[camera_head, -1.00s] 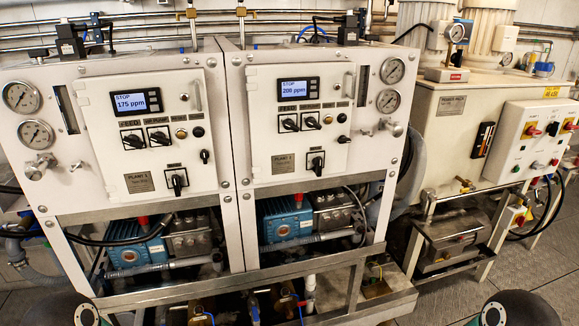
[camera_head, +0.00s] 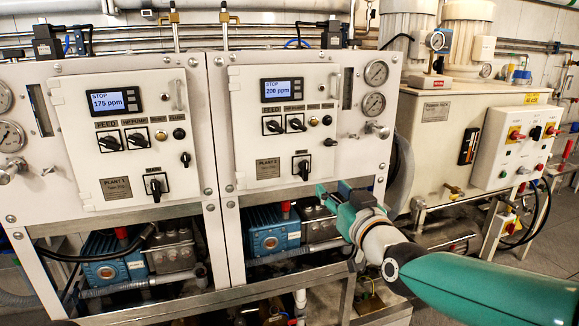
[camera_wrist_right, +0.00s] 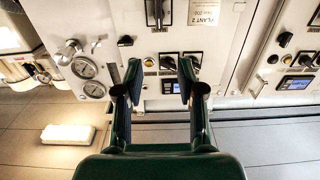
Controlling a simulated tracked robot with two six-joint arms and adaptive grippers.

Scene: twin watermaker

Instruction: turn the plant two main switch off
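The plant two main switch (camera_head: 302,168) is a black rotary knob on a pale plate, low on the Plant 2 panel, right of the "PLANT 2" label (camera_head: 268,168). Its handle looks roughly upright. In the right wrist view the panel is upside down, and the switch (camera_wrist_right: 158,12) is at the top edge beside the label (camera_wrist_right: 207,12). My right gripper (camera_head: 333,189) is open and empty, in front of the panel, below and right of the switch in the head view. Its spread fingers (camera_wrist_right: 156,84) show in the wrist view, apart from the switch. My left gripper is out of view.
Feed and pump knobs (camera_head: 285,124) and a display reading 200 ppm (camera_head: 282,90) sit above the switch. Plant 1 has a similar main switch (camera_head: 155,187). Gauges (camera_head: 374,104) are at the right. A metal frame rail (camera_head: 250,294) runs below.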

